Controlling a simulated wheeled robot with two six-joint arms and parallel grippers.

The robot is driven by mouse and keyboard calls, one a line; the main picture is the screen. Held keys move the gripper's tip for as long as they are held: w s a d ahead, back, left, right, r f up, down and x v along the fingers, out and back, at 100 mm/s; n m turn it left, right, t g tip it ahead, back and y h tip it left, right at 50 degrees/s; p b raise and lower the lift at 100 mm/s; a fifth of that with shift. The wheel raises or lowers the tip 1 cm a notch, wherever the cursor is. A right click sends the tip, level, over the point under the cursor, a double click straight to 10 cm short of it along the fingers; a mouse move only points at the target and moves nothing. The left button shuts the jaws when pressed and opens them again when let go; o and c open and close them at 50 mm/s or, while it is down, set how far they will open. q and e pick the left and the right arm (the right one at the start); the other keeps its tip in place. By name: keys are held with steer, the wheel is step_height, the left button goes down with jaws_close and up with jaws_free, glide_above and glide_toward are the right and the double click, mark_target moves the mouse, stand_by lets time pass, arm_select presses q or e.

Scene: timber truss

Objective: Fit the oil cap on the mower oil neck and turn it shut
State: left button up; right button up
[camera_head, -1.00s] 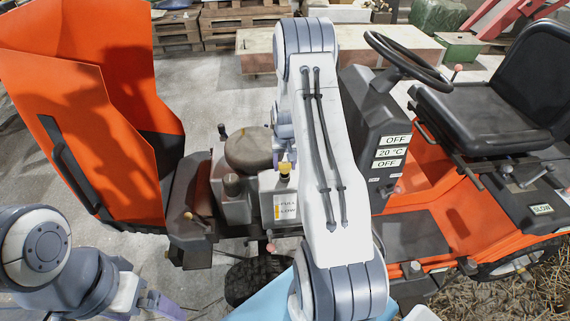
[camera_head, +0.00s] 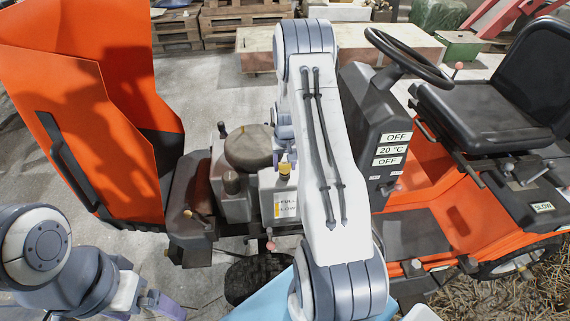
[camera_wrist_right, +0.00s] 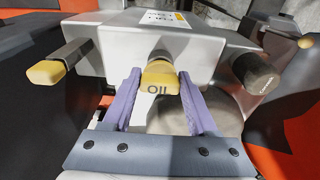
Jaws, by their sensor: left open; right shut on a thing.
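The yellow oil cap (camera_wrist_right: 158,80), marked OIL, sits between the two purple fingertips of my right gripper (camera_wrist_right: 159,88) in the right wrist view. The right gripper is shut on it. A brownish round neck (camera_wrist_right: 160,56) shows directly behind the cap, at the face of the grey engine block (camera_wrist_right: 120,42); whether the cap is seated on it cannot be told. In the head view the yellow cap (camera_head: 285,170) shows beside the engine, below my right wrist, partly hidden by the arm. My left gripper (camera_head: 162,306) is open and empty at the lower left, away from the mower.
The orange mower (camera_head: 455,215) fills the scene, with its raised hood (camera_head: 125,100) at left. Another yellow-ended part (camera_wrist_right: 47,72) and a dark knob (camera_wrist_right: 257,74) flank the cap. A FULL/LOW label (camera_head: 287,206) is on the engine. Pallets (camera_head: 225,25) stand behind.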

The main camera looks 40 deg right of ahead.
steer(key=shift+f+b, duration=0.4)
steer(key=shift+f, duration=0.3)
steer(key=o, duration=1.5)
steer(key=shift+r+p, duration=2.45)
steer(key=shift+r, duration=0.6)
steer(key=shift+s+a, duration=0.1)
